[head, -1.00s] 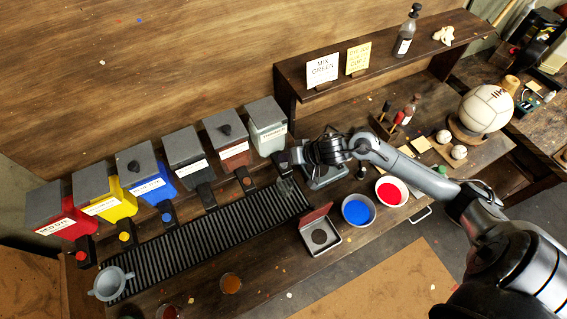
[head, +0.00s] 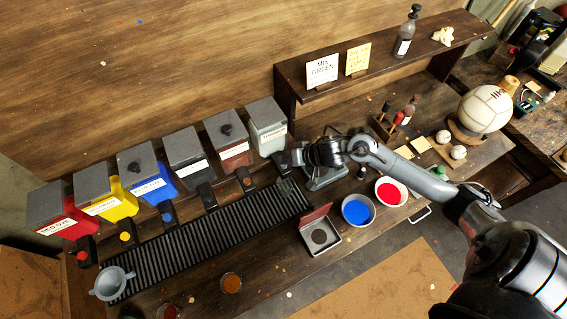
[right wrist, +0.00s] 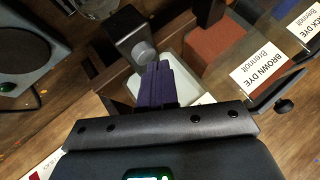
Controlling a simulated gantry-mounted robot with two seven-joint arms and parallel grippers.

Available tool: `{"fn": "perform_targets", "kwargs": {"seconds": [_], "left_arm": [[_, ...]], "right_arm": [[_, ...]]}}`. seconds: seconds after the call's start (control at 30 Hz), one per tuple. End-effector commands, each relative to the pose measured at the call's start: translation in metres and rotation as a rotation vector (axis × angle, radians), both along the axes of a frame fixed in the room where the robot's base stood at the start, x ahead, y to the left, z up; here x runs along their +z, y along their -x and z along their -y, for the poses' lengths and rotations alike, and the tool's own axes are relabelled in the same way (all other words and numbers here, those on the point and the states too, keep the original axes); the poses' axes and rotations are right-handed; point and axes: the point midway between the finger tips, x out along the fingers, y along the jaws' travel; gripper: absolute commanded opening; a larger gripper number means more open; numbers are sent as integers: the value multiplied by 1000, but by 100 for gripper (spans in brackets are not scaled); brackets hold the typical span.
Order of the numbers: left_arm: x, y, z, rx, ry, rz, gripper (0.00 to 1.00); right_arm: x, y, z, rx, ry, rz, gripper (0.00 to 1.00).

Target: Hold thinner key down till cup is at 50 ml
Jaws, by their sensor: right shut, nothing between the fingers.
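The thinner dispenser (head: 267,128) is the pale grey-white bin at the right end of the row; it also shows in the right wrist view (right wrist: 187,88). Its key, a dark block with a round grey button (right wrist: 146,52), is just beyond my right fingertips. My right gripper (head: 290,158) is shut and empty at this key; its dark purple fingers (right wrist: 157,80) overlap the button's lower edge. I cannot tell whether they touch or press it. A grey-blue cup (head: 112,284) with handles stands at the far left end of the ribbed rack. Its level is unreadable. My left gripper is not in view.
Red, yellow, blue, black and brown dye bins line up left of the thinner. The ribbed black rack (head: 205,240) runs before them. A grey round-plated device (right wrist: 30,55) is beside my gripper. Blue (head: 358,210) and red (head: 391,191) bowls stand near my forearm.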

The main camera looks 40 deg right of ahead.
Motion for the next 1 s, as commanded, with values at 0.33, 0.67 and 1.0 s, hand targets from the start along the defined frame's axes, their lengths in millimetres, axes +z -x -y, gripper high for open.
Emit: {"fn": "perform_targets", "kwargs": {"seconds": [0.33, 0.67, 1.0], "left_arm": [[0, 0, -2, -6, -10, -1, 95], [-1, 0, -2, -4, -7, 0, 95], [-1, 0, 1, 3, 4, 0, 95]], "right_arm": [[-1, 0, 0, 0, 0, 0, 0], [-5, 0, 0, 1, 0, -1, 0], [-9, 0, 0, 1, 0, -1, 0]]}}
